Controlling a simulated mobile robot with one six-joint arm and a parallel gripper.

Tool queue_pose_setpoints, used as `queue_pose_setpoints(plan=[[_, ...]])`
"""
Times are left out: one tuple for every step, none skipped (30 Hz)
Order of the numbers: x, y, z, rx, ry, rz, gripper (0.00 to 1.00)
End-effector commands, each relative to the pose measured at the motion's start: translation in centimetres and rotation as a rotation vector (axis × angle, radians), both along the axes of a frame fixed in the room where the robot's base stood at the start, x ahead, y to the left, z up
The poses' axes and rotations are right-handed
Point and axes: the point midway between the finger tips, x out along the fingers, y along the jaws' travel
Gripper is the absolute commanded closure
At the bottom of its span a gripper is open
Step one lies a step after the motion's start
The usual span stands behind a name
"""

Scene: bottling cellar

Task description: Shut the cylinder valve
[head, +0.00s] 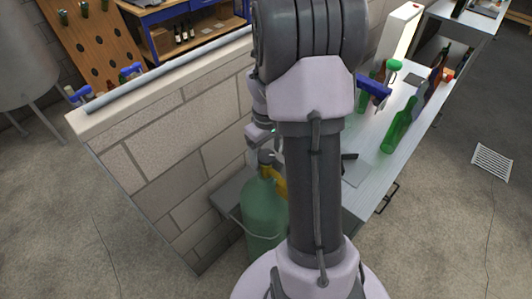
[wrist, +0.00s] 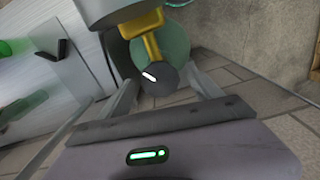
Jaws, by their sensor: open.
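The green gas cylinder (head: 262,218) stands upright beside the brick wall, partly hidden behind my arm in the head view. It has a yellow brass valve body and a dark round knob (head: 265,157) on top. In the wrist view the brass valve body (wrist: 150,48) runs to the dark knob (wrist: 160,86), which bears a white mark, with the green cylinder (wrist: 177,42) behind. My gripper (wrist: 158,78) is open, its two fingers spread on either side of the knob, with gaps visible. In the head view my arm mostly hides the gripper.
The brick wall (head: 165,140) stands close on the left of the cylinder. A pale bench (head: 372,150) on the right holds a green bottle (head: 399,126), other bottles and a blue-handled tool (head: 373,86). A floor grate (head: 493,162) lies right, with clear floor around it.

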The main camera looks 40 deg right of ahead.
Motion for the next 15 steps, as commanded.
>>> queue_pose_setpoints(plan=[[0.00,0.00,0.01,0.000,0.000,0.000,0.26],[0.00,0.00,0.02,0.000,0.000,0.000,0.26],[0.00,0.00,0.03,0.000,0.000,0.000,0.26],[0.00,0.00,0.04,0.000,0.000,0.000,0.26],[0.00,0.00,0.04,0.000,0.000,0.000,0.26],[0.00,0.00,0.05,0.000,0.000,0.000,0.34],[0.00,0.00,0.05,0.000,0.000,0.000,0.40],[0.00,0.00,0.05,0.000,0.000,0.000,0.46],[0.00,0.00,0.06,0.000,0.000,0.000,0.53],[0.00,0.00,0.06,0.000,0.000,0.000,0.59],[0.00,0.00,0.06,0.000,0.000,0.000,0.65],[0.01,-0.01,0.06,0.000,0.000,0.000,0.73],[0.01,-0.01,0.06,0.000,0.000,0.000,0.79],[0.01,-0.01,0.06,0.000,0.000,0.000,0.85],[0.01,-0.01,0.07,0.000,0.000,0.000,0.88]])
